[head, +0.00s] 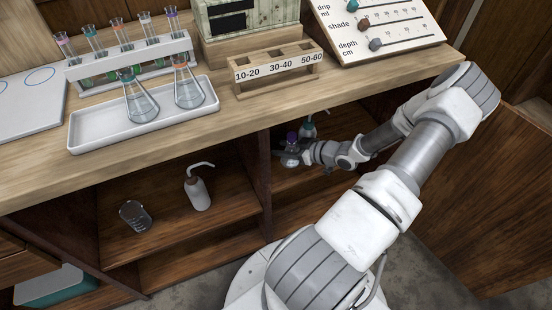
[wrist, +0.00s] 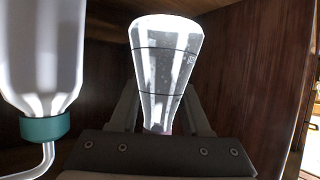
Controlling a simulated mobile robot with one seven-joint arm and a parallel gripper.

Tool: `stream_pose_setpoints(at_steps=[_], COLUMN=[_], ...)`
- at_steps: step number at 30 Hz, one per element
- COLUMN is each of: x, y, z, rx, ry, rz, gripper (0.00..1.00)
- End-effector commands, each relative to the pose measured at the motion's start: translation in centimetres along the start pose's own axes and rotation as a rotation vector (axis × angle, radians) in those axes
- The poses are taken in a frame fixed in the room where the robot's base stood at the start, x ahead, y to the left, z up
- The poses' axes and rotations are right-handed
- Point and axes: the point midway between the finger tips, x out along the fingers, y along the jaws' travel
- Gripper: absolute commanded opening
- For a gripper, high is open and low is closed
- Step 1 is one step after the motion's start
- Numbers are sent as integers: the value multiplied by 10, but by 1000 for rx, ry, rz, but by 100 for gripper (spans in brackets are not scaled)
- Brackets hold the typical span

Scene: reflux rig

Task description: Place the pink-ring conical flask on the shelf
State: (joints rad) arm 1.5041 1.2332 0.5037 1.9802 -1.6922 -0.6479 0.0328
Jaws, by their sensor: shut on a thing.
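My gripper (head: 303,154) reaches into the right-hand bay of the cabinet under the bench. It is shut on a clear conical flask (head: 291,150), held at the neck, with a purple-looking ring at its top in the head view. In the wrist view the flask (wrist: 165,75) appears neck-down between the fingers (wrist: 163,112), with a sliver of pink at its neck. Its body looks clear with dark marking lines. The shelf (head: 290,184) is the wooden floor of this bay. I cannot tell whether the flask's base touches it.
A wash bottle with a teal cap (wrist: 45,128) stands close beside the flask. The dark divider (head: 258,185) borders the bay on the left. The left bay holds a beaker (head: 135,215) and another wash bottle (head: 198,192). Two conical flasks stand in the white tray (head: 90,137) above.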

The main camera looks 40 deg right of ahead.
Motion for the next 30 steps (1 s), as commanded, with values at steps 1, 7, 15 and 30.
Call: stream_pose_setpoints(at_steps=[1,7,15,30], x=[13,37,50,57], y=[2,7,7,8], z=[4,4,26,42], rx=[1,1,3,0], ry=[3,1,1,-1], rz=[-1,0,0,0], gripper=[0,0,0,50])
